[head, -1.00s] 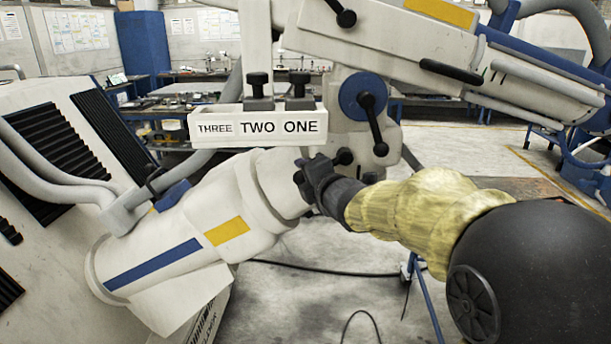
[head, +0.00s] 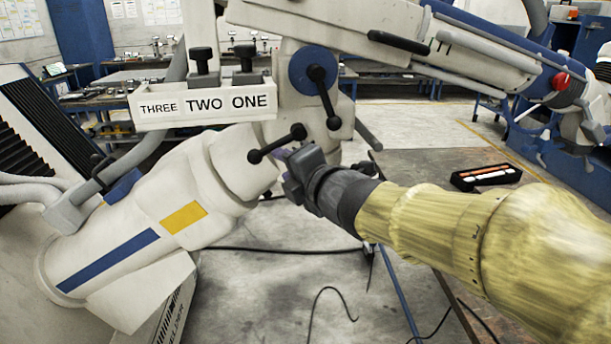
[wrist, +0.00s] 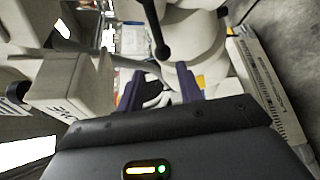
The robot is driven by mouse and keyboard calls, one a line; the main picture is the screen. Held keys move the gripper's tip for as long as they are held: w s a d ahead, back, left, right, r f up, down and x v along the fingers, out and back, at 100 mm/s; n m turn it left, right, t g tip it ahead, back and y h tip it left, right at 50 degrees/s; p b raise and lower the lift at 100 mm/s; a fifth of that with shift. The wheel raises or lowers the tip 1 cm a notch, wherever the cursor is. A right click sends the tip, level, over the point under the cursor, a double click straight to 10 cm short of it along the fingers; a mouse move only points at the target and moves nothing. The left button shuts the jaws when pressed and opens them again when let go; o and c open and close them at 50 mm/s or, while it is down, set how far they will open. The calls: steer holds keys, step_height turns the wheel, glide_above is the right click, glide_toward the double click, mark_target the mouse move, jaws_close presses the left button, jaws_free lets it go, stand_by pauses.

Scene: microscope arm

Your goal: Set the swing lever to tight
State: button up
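A black lever with a ball end (head: 323,97) hangs from the blue disc on the white microscope arm, its ball pointing down and slightly right. A second black lever with a ball at each end (head: 277,144) sits lower, on the pale joint. I cannot tell from markings which one is the swing lever. My gripper (head: 284,160) is just below and beside the lower lever, partly overlapping it in the head view. In the wrist view my gripper (wrist: 160,92) shows two purple fingers apart, with a dark part seen between them. A black ball-ended lever (wrist: 159,32) shows beyond them.
A white block labelled THREE TWO ONE (head: 204,106) with black knobs stands left of the blue disc. A thick white tube with blue and yellow stripes (head: 150,235) lies below. A black case (head: 487,176) lies at right. Cables cross the floor.

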steer(key=v, duration=0.5)
steer(key=shift+s+d, duration=0.2)
steer(key=shift+s, duration=0.05)
